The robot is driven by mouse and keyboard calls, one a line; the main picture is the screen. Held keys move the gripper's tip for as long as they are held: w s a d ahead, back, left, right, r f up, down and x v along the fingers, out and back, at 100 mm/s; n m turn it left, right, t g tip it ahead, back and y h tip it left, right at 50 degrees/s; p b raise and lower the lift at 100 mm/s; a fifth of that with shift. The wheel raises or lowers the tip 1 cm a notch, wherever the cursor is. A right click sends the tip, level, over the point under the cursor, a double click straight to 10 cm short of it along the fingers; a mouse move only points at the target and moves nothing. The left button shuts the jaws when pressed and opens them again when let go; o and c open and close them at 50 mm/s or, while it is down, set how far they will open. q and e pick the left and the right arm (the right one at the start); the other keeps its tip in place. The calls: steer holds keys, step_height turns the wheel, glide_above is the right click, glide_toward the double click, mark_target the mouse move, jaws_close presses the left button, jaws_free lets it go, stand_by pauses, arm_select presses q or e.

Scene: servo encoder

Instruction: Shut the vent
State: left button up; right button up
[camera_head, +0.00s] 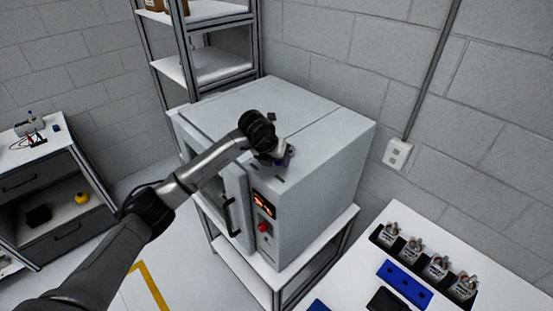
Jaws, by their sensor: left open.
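A large light-grey oven-like cabinet (318,140) stands on a white-topped metal stand. Its front has a door with a dark handle (229,216), a lit orange display (264,204) and a red knob (264,227). My left arm comes in from the lower left, and my left gripper (284,160) is over the cabinet's top near the front edge, pointing down. It is open; its fingers are small and partly hidden by the wrist. Small dark marks or slots show on the top close to it. The vent is not clearly seen; it may lie under the gripper. My right gripper is not in view.
A white table (375,286) at the lower right holds several servo-like units (437,267) in a dark rack and a blue block (404,284). A metal shelf (205,62) stands behind the cabinet. A workbench (40,150) is at the left. A wall closes off the back.

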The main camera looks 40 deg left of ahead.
arm_select(q)
steer(key=shift+c, duration=0.5)
jaws_close()
